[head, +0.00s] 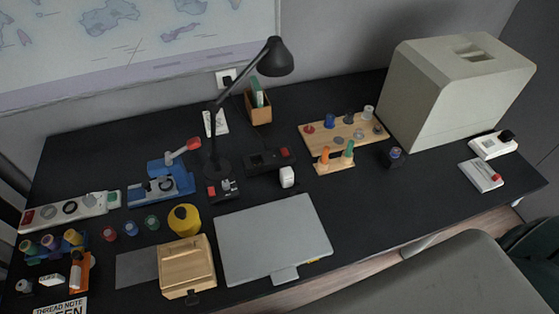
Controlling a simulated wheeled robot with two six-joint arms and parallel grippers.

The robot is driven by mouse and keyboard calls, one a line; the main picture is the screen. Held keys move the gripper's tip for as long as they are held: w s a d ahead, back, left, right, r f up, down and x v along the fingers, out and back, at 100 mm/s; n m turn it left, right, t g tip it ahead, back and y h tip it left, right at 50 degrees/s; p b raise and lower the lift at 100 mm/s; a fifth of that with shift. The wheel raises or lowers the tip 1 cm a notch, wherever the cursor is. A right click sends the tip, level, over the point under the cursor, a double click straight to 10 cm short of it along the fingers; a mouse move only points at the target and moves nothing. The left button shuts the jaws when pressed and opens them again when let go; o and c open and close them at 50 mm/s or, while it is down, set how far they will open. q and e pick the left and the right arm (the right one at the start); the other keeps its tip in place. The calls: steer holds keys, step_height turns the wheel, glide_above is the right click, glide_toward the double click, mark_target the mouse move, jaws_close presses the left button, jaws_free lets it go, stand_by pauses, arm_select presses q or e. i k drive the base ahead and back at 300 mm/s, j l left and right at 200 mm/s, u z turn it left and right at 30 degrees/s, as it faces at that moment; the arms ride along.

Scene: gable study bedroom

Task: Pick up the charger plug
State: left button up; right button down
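The charger plug looks to be the small white block (287,177) standing on the dark desk (350,205), just behind the closed grey laptop (270,238). It is in front of a black device with a red button (270,159). Its top and front show, and nothing covers it. Its prongs are too small to make out. Neither of my grippers shows in the head view.
A black desk lamp (277,60) stands to the left of the block. A wooden peg board (345,133) and a large beige case (440,105) are to the right. A yellow round container (184,219) and wooden box (186,262) stand left. Desk right of the laptop is clear.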

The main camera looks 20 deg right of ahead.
mark_target(286, 176)
steer(key=l+u, duration=0.1)
steer(key=l, duration=0.3)
steer(key=k+l, duration=0.15)
steer(key=l, duration=0.25)
steer(key=k+l+u, duration=0.15)
steer(key=l, duration=0.25)
steer(key=i, duration=0.05)
